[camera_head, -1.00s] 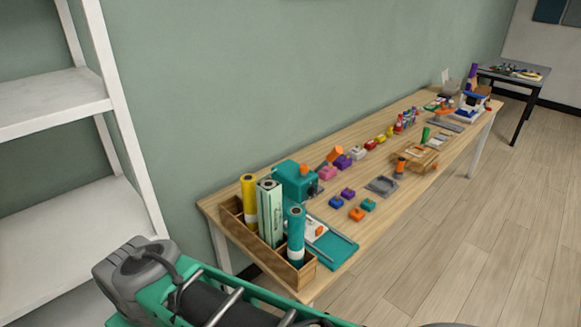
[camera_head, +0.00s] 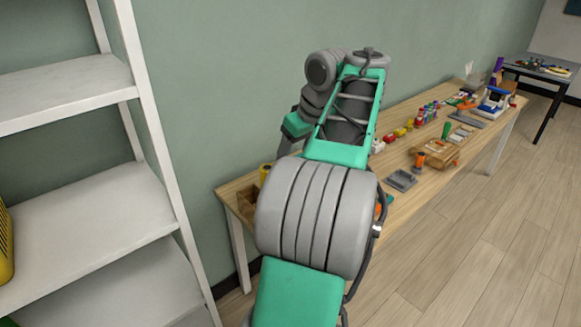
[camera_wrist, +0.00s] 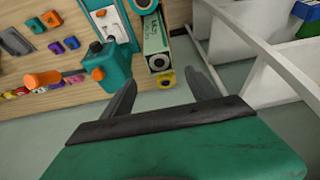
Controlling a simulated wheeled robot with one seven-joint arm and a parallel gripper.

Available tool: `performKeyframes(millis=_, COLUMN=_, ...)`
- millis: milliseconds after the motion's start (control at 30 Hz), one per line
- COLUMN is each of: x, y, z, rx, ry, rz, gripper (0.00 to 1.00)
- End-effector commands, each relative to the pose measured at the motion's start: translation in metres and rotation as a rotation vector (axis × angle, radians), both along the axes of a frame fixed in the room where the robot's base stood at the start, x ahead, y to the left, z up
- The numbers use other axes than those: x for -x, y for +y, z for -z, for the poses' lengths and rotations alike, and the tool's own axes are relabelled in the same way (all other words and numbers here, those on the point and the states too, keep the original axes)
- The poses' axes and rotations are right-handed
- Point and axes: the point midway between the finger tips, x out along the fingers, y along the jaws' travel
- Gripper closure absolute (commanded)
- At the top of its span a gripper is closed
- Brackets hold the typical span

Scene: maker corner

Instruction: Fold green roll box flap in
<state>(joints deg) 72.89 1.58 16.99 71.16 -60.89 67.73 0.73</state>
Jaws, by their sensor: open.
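The green roll box (camera_wrist: 154,38), pale green with dark lettering, shows in the wrist view at upper middle, its open-looking end facing me. I cannot make out how its flap lies. My gripper (camera_wrist: 160,77) is open and empty, its two dark fingers spread on either side of the box's end and apart from it. In the head view my arm hides the box and the gripper.
A teal machine with an orange knob (camera_wrist: 98,74) stands close left of the box in the wrist view. A teal roll (camera_wrist: 143,5) is above it. The wooden crate (camera_head: 246,205) is at the table's near end. White shelves (camera_head: 90,205) stand at left.

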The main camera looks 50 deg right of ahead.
Motion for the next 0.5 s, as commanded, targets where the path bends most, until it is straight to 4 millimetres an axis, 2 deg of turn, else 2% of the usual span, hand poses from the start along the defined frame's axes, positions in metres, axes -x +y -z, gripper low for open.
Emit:
performKeyframes(millis=33, x=-0.004, y=0.0, z=0.017, rx=-0.001, ry=0.0, rz=0.001, gripper=0.31)
performKeyframes(millis=200, x=-0.015, y=-0.003, z=0.04, rx=0.0, ry=-0.001, rz=0.001, gripper=0.31)
performKeyframes(millis=500, x=-0.019, y=-0.004, z=0.045, rx=0.002, ry=-0.002, rz=0.002, gripper=0.31)
